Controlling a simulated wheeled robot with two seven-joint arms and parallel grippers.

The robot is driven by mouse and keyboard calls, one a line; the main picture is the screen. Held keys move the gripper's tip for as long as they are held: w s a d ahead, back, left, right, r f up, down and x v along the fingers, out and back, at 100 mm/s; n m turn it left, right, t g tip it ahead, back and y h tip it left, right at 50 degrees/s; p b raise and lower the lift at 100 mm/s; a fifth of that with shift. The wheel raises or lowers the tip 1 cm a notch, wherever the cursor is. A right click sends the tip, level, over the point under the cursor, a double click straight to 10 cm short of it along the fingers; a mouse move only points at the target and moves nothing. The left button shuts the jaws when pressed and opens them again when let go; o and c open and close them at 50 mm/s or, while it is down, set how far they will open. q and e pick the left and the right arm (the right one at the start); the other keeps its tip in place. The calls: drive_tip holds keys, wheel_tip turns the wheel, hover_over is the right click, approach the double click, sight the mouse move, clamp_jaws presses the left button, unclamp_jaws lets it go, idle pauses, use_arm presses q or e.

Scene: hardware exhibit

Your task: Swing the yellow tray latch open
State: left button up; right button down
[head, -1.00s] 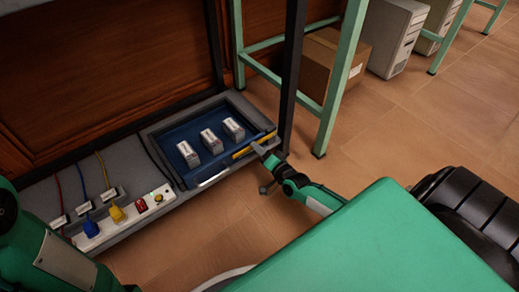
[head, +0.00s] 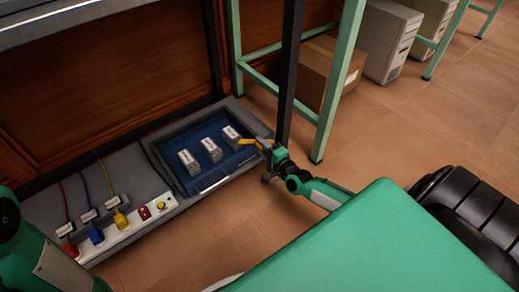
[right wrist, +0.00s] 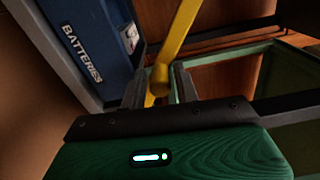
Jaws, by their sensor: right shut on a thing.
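The yellow tray latch (head: 249,141) is a bar at the right end of the blue battery tray (head: 196,184). Its far end lies near the tray's right edge, and its near end points out toward my right gripper (head: 267,147). In the right wrist view, the latch (right wrist: 178,40) runs down between the two dark fingers of my right gripper (right wrist: 159,82), which is shut on its near end. The tray (right wrist: 88,40) shows there with the lettering "BATTERIES". Several white batteries (head: 211,151) stand in the tray. My left gripper is out of view.
A grey panel (head: 128,163) left of the tray carries red, blue and yellow plugs and a white power strip (head: 128,222). A dark post (head: 290,70) and a green table leg (head: 342,80) stand just behind the right gripper. The tiled floor in front is clear.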

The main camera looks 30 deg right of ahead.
drive_tip(key=d+r, duration=0.1)
drive_tip(key=m, duration=0.1)
drive_tip(key=d+r+m, duration=0.1)
drive_tip(key=shift+w+d+r, duration=0.25)
drive_tip(key=shift+d+r, duration=0.05)
drive_tip(key=shift+d, duration=0.15)
idle(0.4)
drive_tip(key=c, duration=1.3)
unclamp_jaws()
drive_tip(key=shift+d, duration=0.1)
drive_tip(key=shift+s+f, duration=0.1)
drive_tip(key=shift+p, duration=0.3)
